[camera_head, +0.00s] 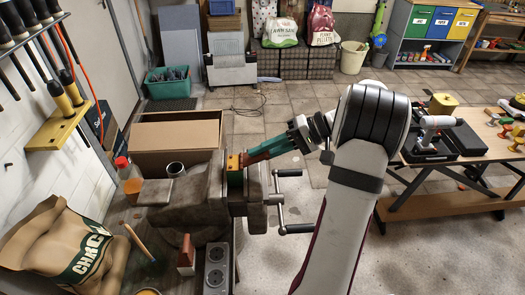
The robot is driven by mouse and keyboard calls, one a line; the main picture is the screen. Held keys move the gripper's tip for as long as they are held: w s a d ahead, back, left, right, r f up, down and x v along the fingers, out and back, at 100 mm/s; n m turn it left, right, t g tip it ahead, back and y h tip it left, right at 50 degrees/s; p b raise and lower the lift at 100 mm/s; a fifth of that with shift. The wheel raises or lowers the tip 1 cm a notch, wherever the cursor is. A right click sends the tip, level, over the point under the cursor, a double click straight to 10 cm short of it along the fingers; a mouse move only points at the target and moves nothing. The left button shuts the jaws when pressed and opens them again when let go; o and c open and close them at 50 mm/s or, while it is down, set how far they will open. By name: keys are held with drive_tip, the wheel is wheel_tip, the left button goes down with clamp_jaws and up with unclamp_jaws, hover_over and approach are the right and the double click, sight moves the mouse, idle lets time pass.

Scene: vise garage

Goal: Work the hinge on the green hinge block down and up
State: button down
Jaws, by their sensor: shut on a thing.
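The green hinge block (235,182) stands upright in the jaws of the grey vise (208,188), near the middle of the camera_head view. A yellow part (233,161) sits at its top. The fingertips overlap the arm in this view, so the exact grip is hard to see.
The vise's handles (281,205) stick out to the right, below my gripper. An open cardboard box (176,133) lies behind the vise. A bottle with a red cap (129,180) and a paper sack (68,245) stand at the left. A bench with tools (462,160) is at the right.

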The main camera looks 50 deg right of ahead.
drive_tip(key=shift+a, duration=0.1)
drive_tip(key=c, duration=0.9)
unclamp_jaws()
drive_tip(key=shift+c, duration=0.2)
drive_tip(key=v, duration=1.6)
drive_tip(key=shift+w, duration=0.15)
